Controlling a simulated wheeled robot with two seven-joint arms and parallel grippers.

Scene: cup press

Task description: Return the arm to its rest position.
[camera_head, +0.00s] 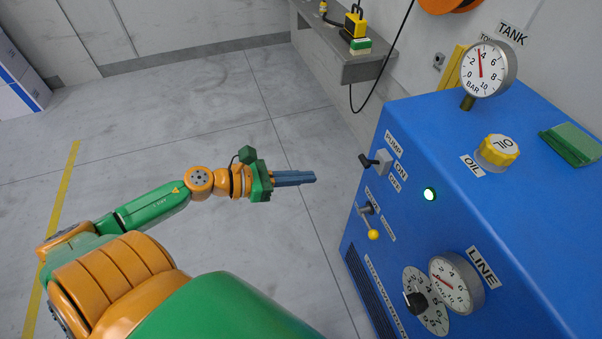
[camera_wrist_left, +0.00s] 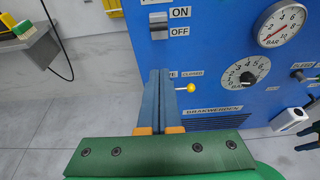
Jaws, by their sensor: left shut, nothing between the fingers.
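My left gripper (camera_head: 314,177) is shut and empty, with its blue fingers together. In the head view its arm stretches in from the lower left, and the fingers point right toward the blue machine (camera_head: 420,140), with a gap of floor showing between. In the left wrist view the shut fingers (camera_wrist_left: 160,72) point at the machine's front, below the ON and OFF labels. They cover part of the valve lever there; its yellow knob (camera_wrist_left: 191,88) shows just to their right.
The machine carries a pump switch (camera_head: 378,161), a lit green lamp (camera_head: 429,194), a tank gauge (camera_head: 487,69), a yellow oil cap (camera_head: 497,152), a line gauge (camera_head: 456,283) and a black dial knob (camera_head: 415,302). A grey shelf (camera_head: 345,68) stands behind.

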